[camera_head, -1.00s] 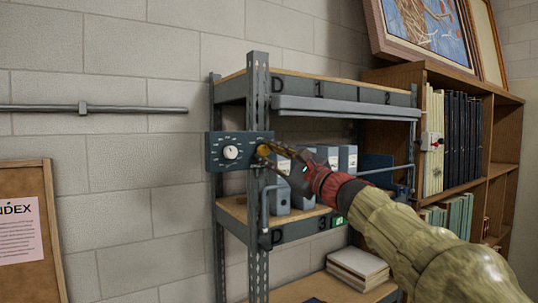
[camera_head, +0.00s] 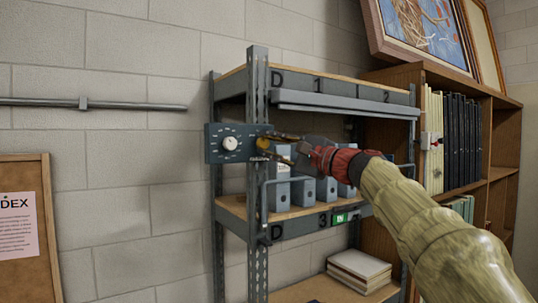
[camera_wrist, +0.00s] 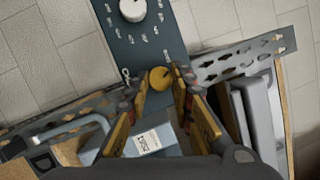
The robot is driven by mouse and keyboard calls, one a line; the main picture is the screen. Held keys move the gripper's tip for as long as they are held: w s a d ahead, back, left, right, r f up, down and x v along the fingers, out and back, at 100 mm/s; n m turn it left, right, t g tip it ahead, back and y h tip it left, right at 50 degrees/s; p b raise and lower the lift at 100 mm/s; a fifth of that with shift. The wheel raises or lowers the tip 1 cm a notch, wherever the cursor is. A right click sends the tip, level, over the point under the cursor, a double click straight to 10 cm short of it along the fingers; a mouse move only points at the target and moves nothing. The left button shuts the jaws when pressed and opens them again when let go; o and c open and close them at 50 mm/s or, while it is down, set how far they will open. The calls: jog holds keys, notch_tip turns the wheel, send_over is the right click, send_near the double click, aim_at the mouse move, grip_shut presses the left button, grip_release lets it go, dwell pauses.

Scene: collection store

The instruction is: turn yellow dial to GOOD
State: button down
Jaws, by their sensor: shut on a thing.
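The yellow dial (camera_head: 263,143) is at the right end of a dark blue panel (camera_head: 214,155) on the shelf's front left post. In the wrist view the yellow dial (camera_wrist: 160,78) sits between my fingertips, with a dark mark on its face. My gripper (camera_head: 274,138) reaches it from the right and is shut on it. The fingers (camera_wrist: 161,84) are on either side of the dial. A white dial (camera_wrist: 132,9) with a ring of small marks is on the same panel. The lettering around the yellow dial is too small to read.
A grey metal shelf (camera_head: 345,104) holds several grey-blue box files (camera_head: 303,190) behind and below my gripper. A bent grey handle (camera_head: 265,190) juts out below the panel. A wooden bookcase (camera_head: 503,140) stands at the right.

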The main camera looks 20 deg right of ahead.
jog(key=shift+d+n+g+b, duration=0.1)
jog(key=shift+n+g+b, duration=0.55)
jog(key=shift+n, duration=1.75)
jog(key=shift+g, duration=0.25)
jog(key=c, duration=1.6)
grip_release()
jog(key=shift+o, duration=0.2)
jog(key=shift+r, duration=0.1)
jog(key=v, duration=1.2)
